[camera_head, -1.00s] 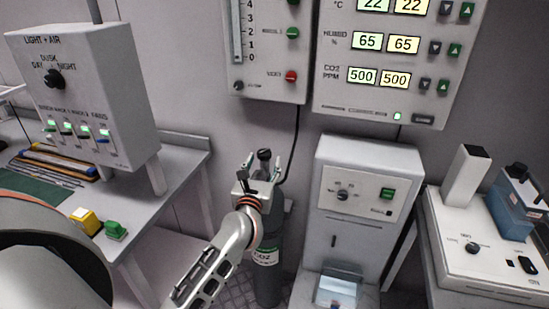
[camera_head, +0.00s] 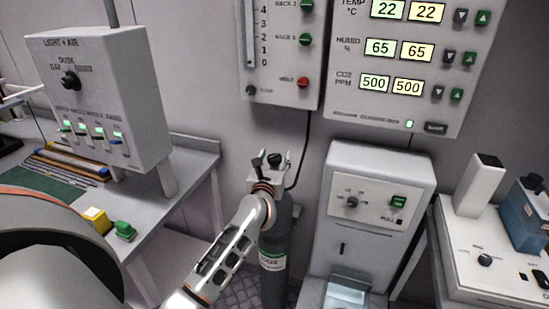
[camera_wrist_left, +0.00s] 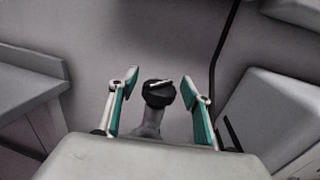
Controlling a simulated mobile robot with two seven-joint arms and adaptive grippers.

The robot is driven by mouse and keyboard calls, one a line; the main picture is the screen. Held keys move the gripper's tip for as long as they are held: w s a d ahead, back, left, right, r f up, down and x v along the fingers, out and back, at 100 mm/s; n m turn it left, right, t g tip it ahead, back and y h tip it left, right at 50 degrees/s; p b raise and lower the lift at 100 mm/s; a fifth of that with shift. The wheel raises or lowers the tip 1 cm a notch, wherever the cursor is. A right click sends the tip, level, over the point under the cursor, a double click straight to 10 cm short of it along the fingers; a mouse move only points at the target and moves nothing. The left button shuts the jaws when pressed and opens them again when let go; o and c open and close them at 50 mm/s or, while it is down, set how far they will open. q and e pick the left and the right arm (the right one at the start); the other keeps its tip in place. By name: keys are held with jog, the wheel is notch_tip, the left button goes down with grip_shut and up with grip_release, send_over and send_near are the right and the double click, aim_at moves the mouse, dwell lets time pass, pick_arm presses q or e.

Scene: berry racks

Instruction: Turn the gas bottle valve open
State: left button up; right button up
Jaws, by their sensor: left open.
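The grey gas bottle (camera_head: 273,278) with a CO2 label stands on the floor between the bench and a white machine. Its black valve knob (camera_head: 274,160) shows at the top, with a white mark across it in the left wrist view (camera_wrist_left: 159,92). My left gripper (camera_head: 272,163) is over the bottle's top, open. In the left wrist view its two green-padded fingers (camera_wrist_left: 158,92) stand on either side of the knob, with gaps on both sides. I cannot tell whether the fingers reach the knob's depth. The bottle's neck is partly hidden by the gripper. My right gripper is out of view.
A bench (camera_head: 190,170) with a light-and-air box (camera_head: 105,100) is at the left. A white machine (camera_head: 372,200) stands close to the right of the bottle. A dark cable (camera_head: 303,150) hangs behind it. Wall panels (camera_head: 400,65) are above.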

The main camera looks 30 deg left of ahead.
pick_arm(q)
jog(key=c, duration=1.1)
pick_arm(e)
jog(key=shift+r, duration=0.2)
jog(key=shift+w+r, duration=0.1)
